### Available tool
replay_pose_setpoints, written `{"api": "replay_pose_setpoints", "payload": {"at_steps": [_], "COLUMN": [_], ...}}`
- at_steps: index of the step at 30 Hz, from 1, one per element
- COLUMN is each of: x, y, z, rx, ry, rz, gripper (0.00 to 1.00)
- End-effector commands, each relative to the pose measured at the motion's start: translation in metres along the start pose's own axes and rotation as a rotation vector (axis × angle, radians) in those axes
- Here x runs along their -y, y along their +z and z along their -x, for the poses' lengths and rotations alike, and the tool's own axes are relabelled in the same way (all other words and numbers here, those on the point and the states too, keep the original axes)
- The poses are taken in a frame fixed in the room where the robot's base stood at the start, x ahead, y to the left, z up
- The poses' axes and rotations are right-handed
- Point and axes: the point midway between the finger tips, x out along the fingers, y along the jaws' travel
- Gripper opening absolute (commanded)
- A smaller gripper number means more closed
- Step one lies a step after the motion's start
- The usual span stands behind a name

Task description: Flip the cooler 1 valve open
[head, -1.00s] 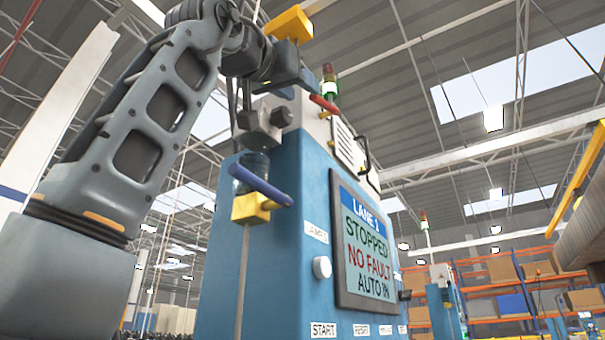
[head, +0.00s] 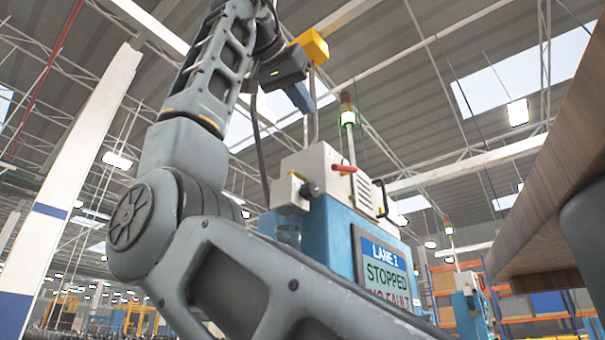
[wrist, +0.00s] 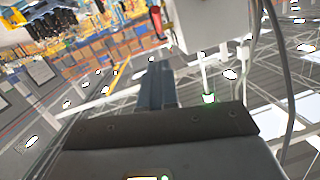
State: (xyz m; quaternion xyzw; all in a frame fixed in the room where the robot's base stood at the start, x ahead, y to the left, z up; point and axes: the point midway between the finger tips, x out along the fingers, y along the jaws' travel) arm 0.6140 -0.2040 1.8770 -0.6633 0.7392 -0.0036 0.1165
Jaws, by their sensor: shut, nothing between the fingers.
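My gripper (head: 302,97) is high in the head view, above and left of the lane cabinet's white top box (head: 313,170). Its blue fingers are shut and empty, apart from everything; they also show in the wrist view (wrist: 156,85). No cooler 1 label is readable, so I cannot tell which handle is that valve. The blue lever on a yellow body, seen earlier, is hidden now.
The blue cabinet (head: 338,230) carries a screen (head: 386,275) reading LANE 1, STOPPED; my arm covers its lower part. A yellow box (head: 312,45) shows close to my gripper. A large brown panel (head: 545,190) stands at the right. A white post (head: 75,170) is at the left.

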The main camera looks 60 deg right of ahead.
Motion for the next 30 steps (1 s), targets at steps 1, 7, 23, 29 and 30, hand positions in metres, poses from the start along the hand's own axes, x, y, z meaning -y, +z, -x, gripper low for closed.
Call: {"api": "replay_pose_setpoints", "payload": {"at_steps": [1, 7, 23, 29, 30], "x": [-0.001, -0.001, -0.001, -0.001, -0.001], "y": [-0.002, -0.001, 0.014, 0.026, 0.028], "z": [-0.003, -0.023, -0.114, -0.127, -0.128], "rx": [0.010, 0.015, 0.012, 0.012, 0.012], "ry": [0.007, 0.007, 0.006, 0.005, 0.005], "rz": [0.001, -0.001, 0.001, 0.001, 0.000], "gripper": [0.00, 0.00, 0.00, 0.00, 0.00]}}
